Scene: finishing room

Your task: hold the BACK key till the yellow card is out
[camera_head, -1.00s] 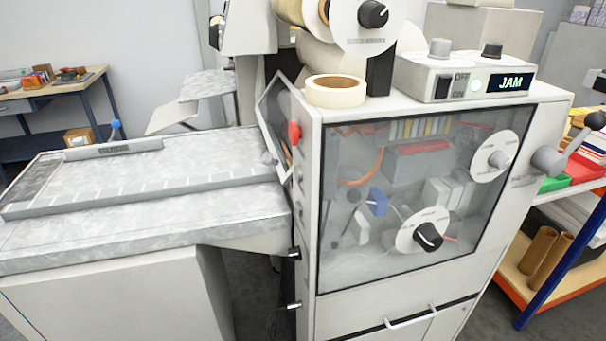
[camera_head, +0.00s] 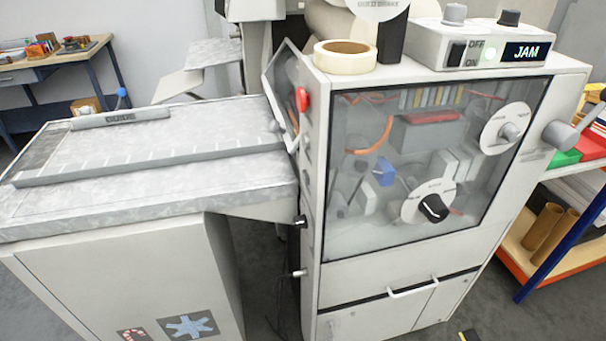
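A grey machine (camera_head: 330,230) with a clear front window stands in the middle. Its control box (camera_head: 430,52) on top has an OFF/ON rocker switch (camera_head: 457,53), a lit round light and a display (camera_head: 526,52) reading JAM. A red button (camera_head: 303,99) sits on the machine's left edge, beside a tilted clear guard (camera_head: 281,88). I cannot make out a key marked BACK, and no yellow card is recognisable. Neither of my grippers is in view.
A long feed table (camera_head: 190,185) with a ruled fence extends left from the machine. A tape roll (camera_head: 345,57) lies on top of the machine. A workbench (camera_head: 60,62) stands back left, a shelf with cardboard tubes (camera_head: 545,226) at right. Grey floor shows in front.

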